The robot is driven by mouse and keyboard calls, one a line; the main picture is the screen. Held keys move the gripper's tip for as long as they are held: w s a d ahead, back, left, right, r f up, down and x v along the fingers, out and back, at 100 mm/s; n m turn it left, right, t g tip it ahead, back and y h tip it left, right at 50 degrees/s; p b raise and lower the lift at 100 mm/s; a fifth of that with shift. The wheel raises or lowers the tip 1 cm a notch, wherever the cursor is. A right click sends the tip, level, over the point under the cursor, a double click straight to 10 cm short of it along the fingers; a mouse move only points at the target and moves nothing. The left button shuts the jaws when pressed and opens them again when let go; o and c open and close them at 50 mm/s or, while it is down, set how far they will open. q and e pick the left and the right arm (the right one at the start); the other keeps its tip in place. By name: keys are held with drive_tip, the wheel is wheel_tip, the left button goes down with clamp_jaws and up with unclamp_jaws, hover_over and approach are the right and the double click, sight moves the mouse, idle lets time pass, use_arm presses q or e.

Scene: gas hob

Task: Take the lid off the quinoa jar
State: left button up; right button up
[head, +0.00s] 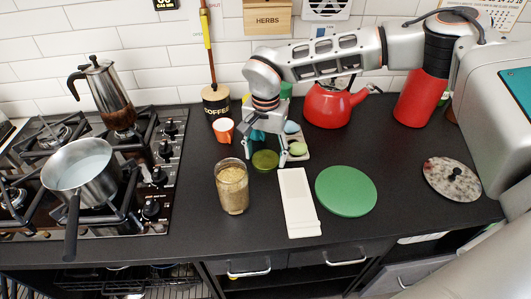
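The quinoa jar (232,190) is a clear glass jar of pale tan grain, standing upright on the dark counter left of the white board. I see no distinct lid on its top, though the rim is too small to be sure. A small round olive-green piece (265,161), possibly the jar's lid, lies on the counter behind and right of the jar. My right gripper (266,157) is above this piece, fingers spread on either side with small gaps. It is apart from the jar. My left gripper is not in view.
An orange cup (223,130) and coffee canister (216,101) stand behind the jar. A tray with egg-shaped items (298,149), white board (298,203), green disc (346,191) and red kettle (327,106) are right. The hob holds a saucepan (81,173). A stone-patterned lid (452,179) lies right.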

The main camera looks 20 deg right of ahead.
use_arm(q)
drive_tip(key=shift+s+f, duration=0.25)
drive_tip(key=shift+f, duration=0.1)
use_arm(e)
drive_tip(key=shift+o, duration=0.2)
